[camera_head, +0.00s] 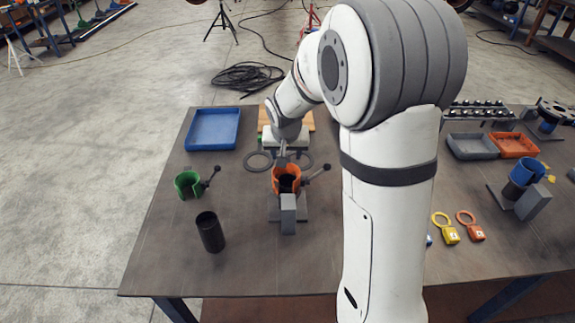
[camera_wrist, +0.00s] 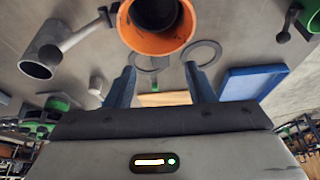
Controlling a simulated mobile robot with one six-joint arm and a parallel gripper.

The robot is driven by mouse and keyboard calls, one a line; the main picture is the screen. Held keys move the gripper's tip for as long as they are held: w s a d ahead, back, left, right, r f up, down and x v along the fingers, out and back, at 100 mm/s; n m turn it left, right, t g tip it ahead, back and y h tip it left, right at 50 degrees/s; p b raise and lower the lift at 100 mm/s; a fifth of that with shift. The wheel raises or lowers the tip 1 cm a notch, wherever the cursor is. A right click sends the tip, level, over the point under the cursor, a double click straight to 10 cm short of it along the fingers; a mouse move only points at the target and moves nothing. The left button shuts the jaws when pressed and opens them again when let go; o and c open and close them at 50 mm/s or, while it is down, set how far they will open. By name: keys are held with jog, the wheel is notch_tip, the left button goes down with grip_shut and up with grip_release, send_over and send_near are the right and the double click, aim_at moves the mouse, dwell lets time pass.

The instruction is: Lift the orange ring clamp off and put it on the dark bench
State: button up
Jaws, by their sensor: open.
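The orange ring clamp (camera_head: 287,174) sits around a dark upright pipe on a grey stand, near the middle of the dark bench (camera_head: 250,262). Its dark lever points right in the head view. In the wrist view the orange ring (camera_wrist: 157,46) shows at the top centre, with the dark pipe end inside it. My gripper (camera_wrist: 160,70) is open; its two blue-grey fingers are spread and empty, pointing toward the ring. In the head view my gripper (camera_head: 284,154) is just behind the clamp, and its fingers are hard to make out. My arm hides part of the bench to the right.
A green clamp (camera_head: 187,185) and a black cylinder (camera_head: 210,232) stand left of the clamp. A blue tray (camera_head: 213,129) lies at the back left. Flat dark rings (camera_head: 258,162) lie behind the stand. The bench's front left is mostly clear. A grey tubular part (camera_wrist: 42,62) shows in the wrist view.

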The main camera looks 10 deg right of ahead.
jog(key=p+x, duration=0.1)
jog(key=x, duration=0.6)
jog(key=shift+p, duration=0.3)
jog(key=shift+s, duration=0.1)
jog(key=shift+c, duration=0.3)
grip_shut()
